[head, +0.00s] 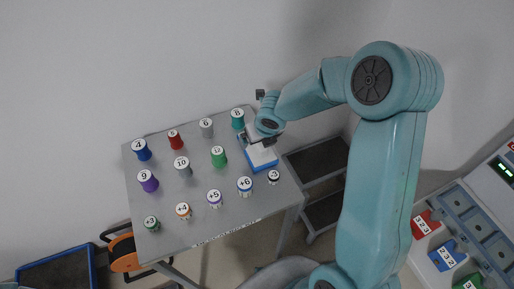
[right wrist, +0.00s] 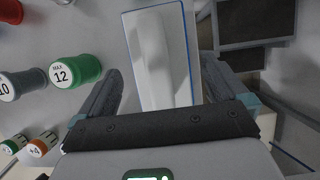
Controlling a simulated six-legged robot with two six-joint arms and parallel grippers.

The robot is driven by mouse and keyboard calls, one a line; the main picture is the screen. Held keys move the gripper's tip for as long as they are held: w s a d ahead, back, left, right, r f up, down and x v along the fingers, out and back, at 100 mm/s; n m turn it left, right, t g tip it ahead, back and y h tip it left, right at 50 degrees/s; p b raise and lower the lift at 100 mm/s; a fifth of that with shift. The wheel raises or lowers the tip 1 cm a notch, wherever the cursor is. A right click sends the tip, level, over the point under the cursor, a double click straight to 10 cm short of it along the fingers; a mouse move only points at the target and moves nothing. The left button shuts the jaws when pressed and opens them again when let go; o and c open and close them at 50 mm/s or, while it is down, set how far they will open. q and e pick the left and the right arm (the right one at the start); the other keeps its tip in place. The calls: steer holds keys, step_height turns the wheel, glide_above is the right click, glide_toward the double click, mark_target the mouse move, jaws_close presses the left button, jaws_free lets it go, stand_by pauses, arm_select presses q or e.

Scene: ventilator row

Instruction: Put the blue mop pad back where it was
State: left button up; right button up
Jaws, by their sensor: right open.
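A white block with a blue lower edge, seemingly the blue mop pad (head: 262,158), lies on the right part of a grey table (head: 200,225). My right gripper (head: 263,125) is over its far end, and the arm hides part of it. In the right wrist view the white top of the pad (right wrist: 150,28) lies between the two spread fingers of my right gripper (right wrist: 165,70). The gripper is open, with a gap on each side; I cannot tell its height over the pad. My left gripper is not in view.
Several numbered, coloured cylinders stand on the table, among them a green 12 (head: 219,156) and a teal 8 (head: 237,119). A dark shelved cart (head: 316,160) stands right of the table. A panel with coloured tags (head: 447,256) is at far right.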

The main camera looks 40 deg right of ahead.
steer(key=b+x, duration=0.1)
steer(key=x, duration=0.4)
steer(key=shift+w+a, duration=0.1)
steer(key=shift+w, duration=0.1)
steer(key=shift+s+r, duration=0.1)
steer(key=c, duration=0.9)
